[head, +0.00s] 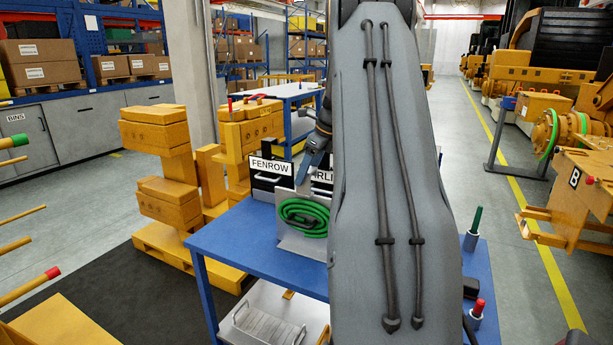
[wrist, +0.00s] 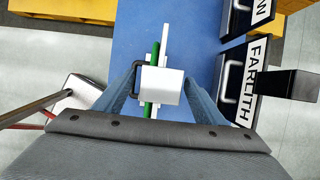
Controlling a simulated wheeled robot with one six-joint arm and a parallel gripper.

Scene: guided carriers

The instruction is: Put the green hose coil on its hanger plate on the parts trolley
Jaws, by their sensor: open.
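The green hose coil (head: 303,217) stands upright against a light grey plate (head: 287,240) on a blue-topped table (head: 233,238). In the wrist view the coil (wrist: 155,52) shows edge-on as a green strip, partly hidden under a white block (wrist: 162,86). My gripper (wrist: 162,70) is open, with one blue finger on each side of the white block. I cannot tell whether the fingers touch it. In the head view my gripper (head: 311,165) is above the coil, partly hidden by my arm. Which part is the hanger plate is unclear.
Black holders with a FENROW sign (head: 270,166) and a FARLITH sign (wrist: 253,82) stand close by on the table. Green (head: 476,220) and red-handled (head: 478,308) tools stand at its right. Yellow stacked blocks (head: 165,190) are at the left. A grey aisle is clear at right.

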